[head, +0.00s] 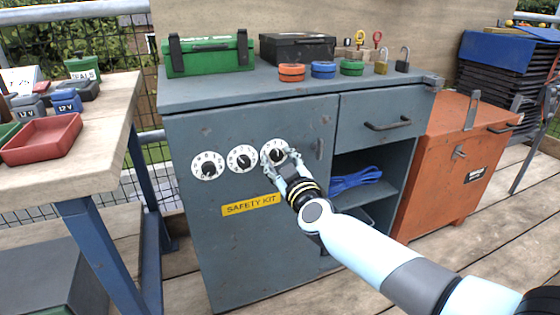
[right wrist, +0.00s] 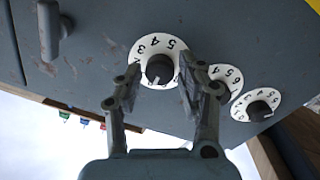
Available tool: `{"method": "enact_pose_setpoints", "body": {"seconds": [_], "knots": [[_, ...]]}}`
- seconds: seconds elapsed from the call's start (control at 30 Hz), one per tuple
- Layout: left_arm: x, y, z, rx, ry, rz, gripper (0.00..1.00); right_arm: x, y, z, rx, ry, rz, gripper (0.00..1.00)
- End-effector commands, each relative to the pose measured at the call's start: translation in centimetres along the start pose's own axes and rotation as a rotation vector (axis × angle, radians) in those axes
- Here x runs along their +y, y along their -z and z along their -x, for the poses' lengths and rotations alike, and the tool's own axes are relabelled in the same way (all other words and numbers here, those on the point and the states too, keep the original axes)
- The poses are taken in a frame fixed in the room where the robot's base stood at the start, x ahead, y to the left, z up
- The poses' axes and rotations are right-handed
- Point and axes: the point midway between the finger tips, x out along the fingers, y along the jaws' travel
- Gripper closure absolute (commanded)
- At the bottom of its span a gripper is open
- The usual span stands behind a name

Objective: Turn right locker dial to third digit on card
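Three white numbered dials with black knobs sit in a row on the grey cabinet door (head: 240,255): left (head: 207,166), middle (head: 242,159) and right (head: 271,147). My right gripper (head: 284,163) is at the right dial. In the right wrist view, its fingers (right wrist: 166,84) stand apart on either side of the right dial's black knob (right wrist: 160,68), with gaps showing beside it. The middle dial (right wrist: 236,78) is partly covered by a finger; the left dial (right wrist: 262,105) is clear. I cannot make out a card with digits. My left gripper is not in view.
An orange cabinet (head: 440,170) stands right, a workbench (head: 100,165) left.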

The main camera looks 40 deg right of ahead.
Motion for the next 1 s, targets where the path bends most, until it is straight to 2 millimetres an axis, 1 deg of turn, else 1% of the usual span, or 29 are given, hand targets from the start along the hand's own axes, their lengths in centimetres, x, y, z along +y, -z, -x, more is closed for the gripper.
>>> {"method": "enact_pose_setpoints", "body": {"seconds": [0.03, 0.27, 0.53, 0.67, 0.87, 1.0], "knots": [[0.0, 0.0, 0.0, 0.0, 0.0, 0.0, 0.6, 0.0, 0.0, 0.0, 0.0, 0.0, 0.0, 0.69], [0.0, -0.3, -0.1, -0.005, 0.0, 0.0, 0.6, 0.0, 0.0, 0.0, 0.0, 0.0, 0.0, 0.99], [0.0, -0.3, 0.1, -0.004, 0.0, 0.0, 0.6, 0.0, 0.0, 0.0, -0.001, 0.001, -0.02, 1.0], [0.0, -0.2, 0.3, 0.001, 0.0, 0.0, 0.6, 0.0, 0.1, 0.0, -0.002, 0.002, -0.068, 1.0], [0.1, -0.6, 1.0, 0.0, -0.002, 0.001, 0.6, 0.1, 0.2, 0.0, -0.007, 0.004, -0.199, 1.0], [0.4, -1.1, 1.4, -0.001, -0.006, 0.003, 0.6, 0.1, 0.2, 0.0, -0.011, 0.006, -0.325, 1.0]]}}
